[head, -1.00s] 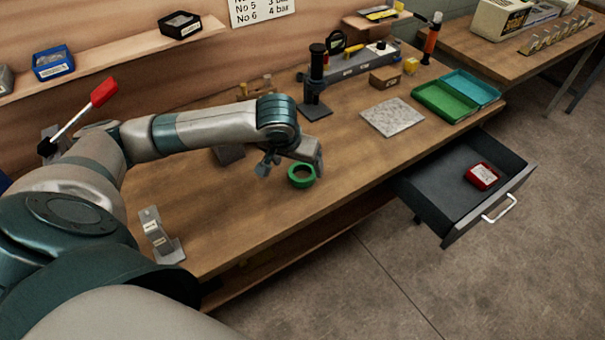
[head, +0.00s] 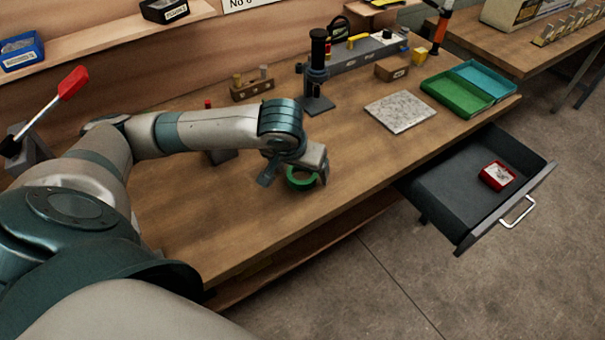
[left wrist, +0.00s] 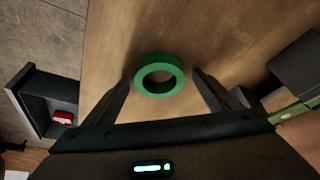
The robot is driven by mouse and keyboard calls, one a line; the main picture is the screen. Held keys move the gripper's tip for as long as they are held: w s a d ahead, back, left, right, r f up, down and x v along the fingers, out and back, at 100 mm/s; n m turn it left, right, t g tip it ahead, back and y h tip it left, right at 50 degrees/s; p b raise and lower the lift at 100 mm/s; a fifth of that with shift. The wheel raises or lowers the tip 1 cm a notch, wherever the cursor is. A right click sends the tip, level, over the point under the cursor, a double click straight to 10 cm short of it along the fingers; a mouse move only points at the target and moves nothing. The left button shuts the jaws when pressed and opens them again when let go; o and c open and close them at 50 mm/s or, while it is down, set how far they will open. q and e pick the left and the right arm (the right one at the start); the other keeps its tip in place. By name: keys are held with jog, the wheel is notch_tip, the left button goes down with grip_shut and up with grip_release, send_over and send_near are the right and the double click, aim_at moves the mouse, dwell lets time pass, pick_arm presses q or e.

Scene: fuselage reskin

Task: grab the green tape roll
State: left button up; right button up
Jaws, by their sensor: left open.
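The green tape roll (head: 301,180) lies flat on the wooden workbench (head: 240,225), near its front edge. My left gripper (head: 296,178) is right above it in the head view, with its fingers on either side and part of the roll hidden behind them. In the left wrist view the tape roll (left wrist: 159,75) shows as a full ring between the tips of my open left gripper (left wrist: 161,77), with a gap on each side. It is not held. My right gripper is not in view.
An open drawer (head: 450,195) with a red box (head: 497,176) juts out at the right. A grey stone plate (head: 400,111), a black stand (head: 317,75) and a green tray (head: 456,92) are farther back. The bench left of the roll is mostly clear.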

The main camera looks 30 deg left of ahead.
pick_arm(q)
jog(key=shift+s+d+r, duration=0.1)
jog(key=shift+r, duration=0.05)
jog(key=c, duration=1.2)
jog(key=shift+o, duration=0.2)
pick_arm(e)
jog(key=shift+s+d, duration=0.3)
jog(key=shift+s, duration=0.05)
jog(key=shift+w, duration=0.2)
